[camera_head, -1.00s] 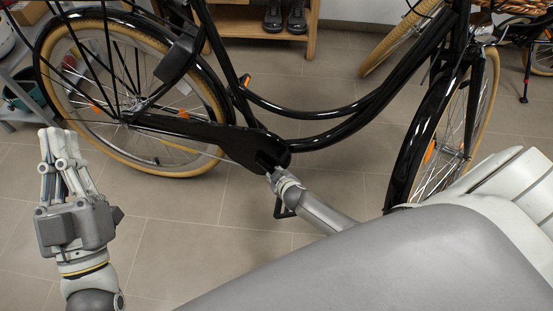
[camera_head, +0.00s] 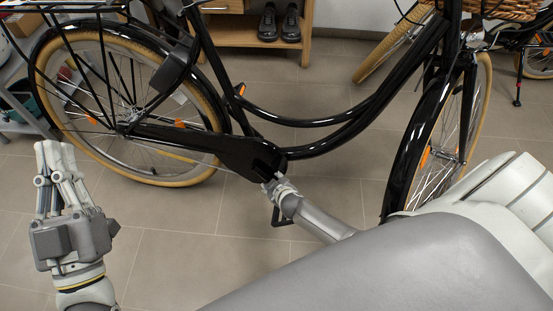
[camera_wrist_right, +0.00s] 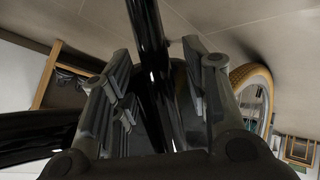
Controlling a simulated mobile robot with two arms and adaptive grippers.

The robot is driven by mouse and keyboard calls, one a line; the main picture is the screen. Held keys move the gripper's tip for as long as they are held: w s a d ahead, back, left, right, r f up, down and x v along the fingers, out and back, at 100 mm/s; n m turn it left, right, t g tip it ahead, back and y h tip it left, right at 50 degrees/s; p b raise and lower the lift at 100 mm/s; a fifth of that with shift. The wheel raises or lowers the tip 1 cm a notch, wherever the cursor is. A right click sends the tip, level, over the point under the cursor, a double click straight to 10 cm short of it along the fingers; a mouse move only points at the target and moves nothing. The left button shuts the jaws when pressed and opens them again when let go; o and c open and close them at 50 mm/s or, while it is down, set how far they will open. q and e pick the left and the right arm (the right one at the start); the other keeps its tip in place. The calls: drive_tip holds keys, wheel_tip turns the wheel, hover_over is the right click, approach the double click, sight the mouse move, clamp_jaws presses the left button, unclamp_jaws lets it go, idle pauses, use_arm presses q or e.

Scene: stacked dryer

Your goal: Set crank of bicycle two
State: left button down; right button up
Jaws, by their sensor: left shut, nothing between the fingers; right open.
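A black bicycle (camera_head: 335,118) stands side-on across the head view. Its chain guard (camera_head: 205,143) runs from the rear wheel to the crank area. A pedal (camera_head: 283,219) hangs below, partly behind my right forearm; the crank arm itself is mostly hidden by my right gripper. My right gripper (camera_head: 268,184) is at the front end of the chain guard. In the right wrist view, its open fingers (camera_wrist_right: 163,95) stand on either side of a black bar (camera_wrist_right: 150,45); contact cannot be told. My left gripper (camera_head: 54,150) is shut and empty, pointing up, apart from the bicycle.
A wooden shelf (camera_head: 245,32) with dark shoes (camera_head: 280,24) stands behind the bicycle. Another bicycle's tan tyre (camera_head: 385,60) and a wicker basket (camera_head: 505,9) are at the upper right. A grey rack (camera_head: 15,95) is at the left edge. Tiled floor (camera_head: 190,235) in front is clear.

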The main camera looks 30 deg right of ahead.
drive_tip(key=v, duration=1.2)
drive_tip(key=shift+f, duration=0.15)
drive_tip(key=shift+c, duration=0.2)
